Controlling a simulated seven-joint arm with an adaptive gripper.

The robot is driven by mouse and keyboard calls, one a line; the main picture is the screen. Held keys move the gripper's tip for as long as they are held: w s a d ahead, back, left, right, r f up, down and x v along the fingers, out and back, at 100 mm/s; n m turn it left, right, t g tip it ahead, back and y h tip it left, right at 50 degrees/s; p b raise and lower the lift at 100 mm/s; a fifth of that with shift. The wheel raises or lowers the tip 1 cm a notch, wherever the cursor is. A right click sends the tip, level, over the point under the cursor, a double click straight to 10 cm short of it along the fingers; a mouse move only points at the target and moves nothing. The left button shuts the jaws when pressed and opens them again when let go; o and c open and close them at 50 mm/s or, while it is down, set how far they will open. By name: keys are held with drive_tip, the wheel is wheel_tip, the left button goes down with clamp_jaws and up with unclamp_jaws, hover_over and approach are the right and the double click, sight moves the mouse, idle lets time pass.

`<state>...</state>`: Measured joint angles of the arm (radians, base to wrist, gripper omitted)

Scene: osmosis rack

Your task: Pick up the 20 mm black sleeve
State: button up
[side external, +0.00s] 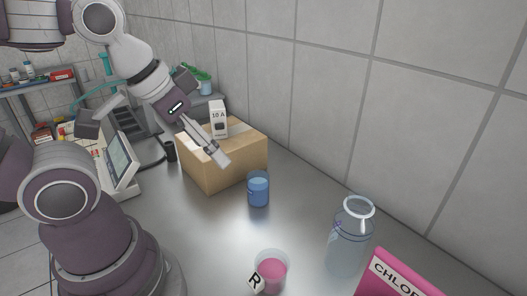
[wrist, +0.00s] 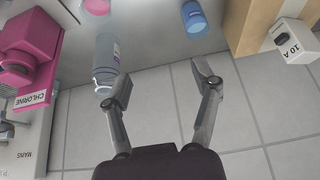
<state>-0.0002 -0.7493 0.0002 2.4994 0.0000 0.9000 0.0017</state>
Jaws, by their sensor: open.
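A small dark upright cylinder (side external: 170,150) stands at the left side of the cardboard box in the side external view. It may be the black sleeve, but it is too small to read its size. I do not see it in the wrist view. My gripper (side external: 222,158) is in front of the cardboard box, to the right of the dark cylinder and apart from it. In the wrist view my gripper (wrist: 160,90) is open, its two fingers wide apart with nothing between them.
The cardboard box (side external: 235,165) carries a white block marked "10 A" (side external: 218,122). A blue beaker (side external: 258,190), a pink-filled cup (side external: 271,270), a clear bottle (side external: 348,240) and a pink chlorine container (side external: 395,278) stand on the metal table. A screened instrument (side external: 122,160) is at left; a tiled wall is behind.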

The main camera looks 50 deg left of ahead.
sight(169, 144)
drive_tip(key=w+a+f+m+g+y, duration=0.1)
drive_tip(key=w+a+m, duration=0.1)
drive_tip(key=a, duration=0.5)
drive_tip(key=w+a+f+m+g+y, duration=0.1)
drive_tip(key=w+a+m, duration=0.2)
drive_tip(key=a, duration=0.4)
drive_tip(key=w+a+f+m+g, duration=0.1)
drive_tip(key=w+a+m, duration=0.1)
drive_tip(key=a+m, duration=0.2)
drive_tip(key=shift+w+a+f+m+g+y, duration=0.15)
drive_tip(key=shift+a+y, duration=0.05)
drive_tip(key=shift+a, duration=0.55)
drive_tip(key=shift+w+a+f+m+g+y, duration=0.1)
drive_tip(key=shift+w+a+m+g+y, duration=0.1)
drive_tip(key=shift+a, duration=0.55)
drive_tip(key=s+a+f+m+g, duration=0.1)
drive_tip(key=a+f+m, duration=0.1)
drive_tip(key=a+f, duration=0.2)
drive_tip(key=s+a+f+m+y, duration=0.1)
drive_tip(key=s+a+f+m, duration=0.1)
drive_tip(key=a+f, duration=0.3)
drive_tip(key=s+a+f+m+g, duration=0.1)
drive_tip(key=a+f+m, duration=0.1)
drive_tip(key=a+f, duration=0.3)
drive_tip(key=shift+s+f+g+y, duration=0.2)
drive_tip(key=shift+f+g+y, duration=0.15)
drive_tip(key=shift+y, duration=0.05)
drive_tip(key=c, duration=0.9)
